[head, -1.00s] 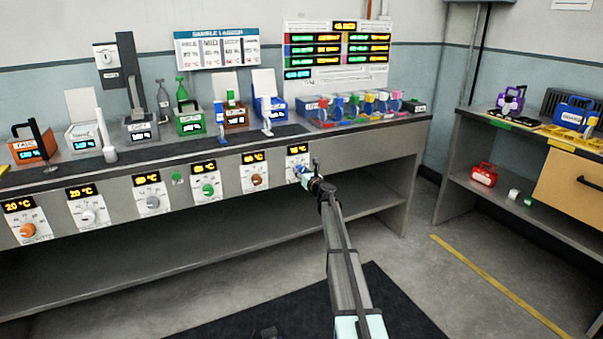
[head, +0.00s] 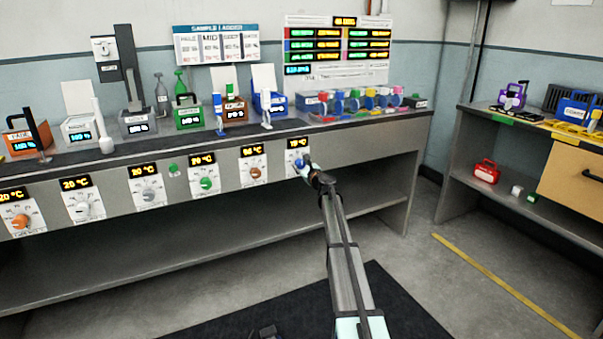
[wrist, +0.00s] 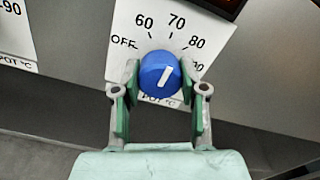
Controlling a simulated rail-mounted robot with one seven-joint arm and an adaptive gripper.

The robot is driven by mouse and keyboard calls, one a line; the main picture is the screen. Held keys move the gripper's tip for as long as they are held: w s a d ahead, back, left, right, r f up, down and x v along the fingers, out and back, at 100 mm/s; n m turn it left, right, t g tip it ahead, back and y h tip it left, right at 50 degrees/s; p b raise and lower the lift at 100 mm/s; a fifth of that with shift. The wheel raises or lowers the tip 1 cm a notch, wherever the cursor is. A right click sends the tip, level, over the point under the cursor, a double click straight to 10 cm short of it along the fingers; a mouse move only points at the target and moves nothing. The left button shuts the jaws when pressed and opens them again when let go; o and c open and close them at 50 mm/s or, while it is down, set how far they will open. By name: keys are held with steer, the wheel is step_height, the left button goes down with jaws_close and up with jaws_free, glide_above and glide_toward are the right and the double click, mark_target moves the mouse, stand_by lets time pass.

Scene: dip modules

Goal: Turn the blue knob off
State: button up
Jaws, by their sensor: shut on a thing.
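The blue knob (wrist: 160,75) is on a white dial plate marked OFF, 60, 70 and 80. My gripper (wrist: 159,82) is shut on the knob, one finger on each side. In the head view, the blue knob (head: 299,163) is the rightmost dial on the bench front, under a small lit display (head: 297,143). My gripper (head: 307,168) reaches it from the front right and hides part of it.
Brown (head: 254,173), green (head: 206,184), grey, white and orange knobs line the bench front to the left. Colored stations stand on the bench top (head: 340,122). A side bench (head: 530,142) stands at the right. The floor between the benches is clear.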

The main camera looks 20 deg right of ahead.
steer(key=n+b, duration=0.4)
steer(key=shift+f+n+b, duration=0.25)
steer(key=shift+n+b, duration=0.05)
steer(key=shift+b, duration=0.05)
steer(key=n+b, duration=0.4)
steer(key=b, duration=0.1)
steer(key=shift+w+n, duration=0.1)
steer(key=shift+n, duration=0.2)
steer(key=n+b, duration=0.3)
steer(key=shift+n+b, duration=0.3)
steer(key=shift+r+n+b, duration=0.15)
steer(key=shift+n+b, duration=0.7)
steer(key=shift+n, duration=0.05)
steer(key=shift+r+n+b, duration=0.15)
steer(key=shift+n+b, duration=0.65)
steer(key=shift+n, duration=0.1)
steer(key=o, duration=1.1)
steer(key=shift+o, duration=0.2)
steer(key=s, duration=1.2)
steer(key=shift+d, duration=0.35)
